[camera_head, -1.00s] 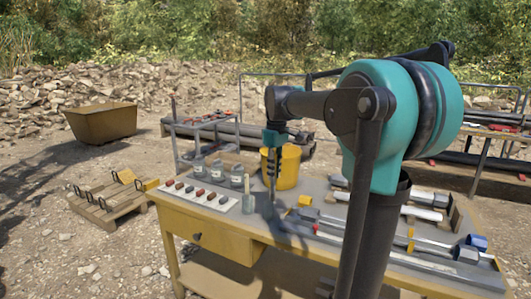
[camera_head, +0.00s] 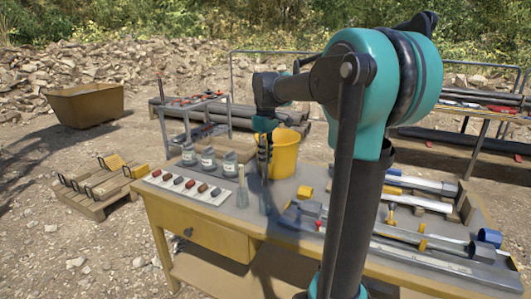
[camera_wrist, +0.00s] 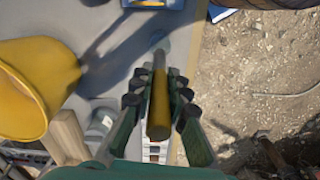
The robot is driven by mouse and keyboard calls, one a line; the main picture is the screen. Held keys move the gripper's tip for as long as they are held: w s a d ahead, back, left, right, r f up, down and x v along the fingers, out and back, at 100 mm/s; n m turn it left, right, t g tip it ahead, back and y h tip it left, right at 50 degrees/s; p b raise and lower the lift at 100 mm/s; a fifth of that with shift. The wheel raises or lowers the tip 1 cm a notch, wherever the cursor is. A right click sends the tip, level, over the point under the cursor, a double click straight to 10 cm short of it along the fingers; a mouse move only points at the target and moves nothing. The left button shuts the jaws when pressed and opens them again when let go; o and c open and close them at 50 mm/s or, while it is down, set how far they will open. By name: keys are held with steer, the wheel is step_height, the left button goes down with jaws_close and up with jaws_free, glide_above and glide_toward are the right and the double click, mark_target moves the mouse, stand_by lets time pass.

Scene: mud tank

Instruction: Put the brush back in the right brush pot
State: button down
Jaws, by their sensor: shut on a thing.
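My gripper (camera_head: 264,158) hangs over the grey table top, in front of the yellow bucket. In the wrist view the fingers (camera_wrist: 158,92) are shut around a yellow-brown rod-like handle, the brush (camera_wrist: 158,105). Its far end points down toward a bluish-grey round patch; the bristles are not clear. Three labelled grey jars (camera_head: 208,158) stand left of the gripper. A small greenish upright thing (camera_head: 242,190) with a pale stick stands just left of the gripper. I cannot tell which of these is the right brush pot.
The yellow bucket (camera_head: 284,155) stands close behind the gripper. A white strip (camera_head: 190,188) with several red and dark pieces lies at the table's left front. Long metal tools (camera_head: 430,250) lie on the right. Bare table shows below the gripper.

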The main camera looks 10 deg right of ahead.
mark_target(266, 177)
steer(key=shift+f, duration=4.4)
steer(key=c, duration=1.4)
jaws_free()
step_height(266, 177, up, 12)
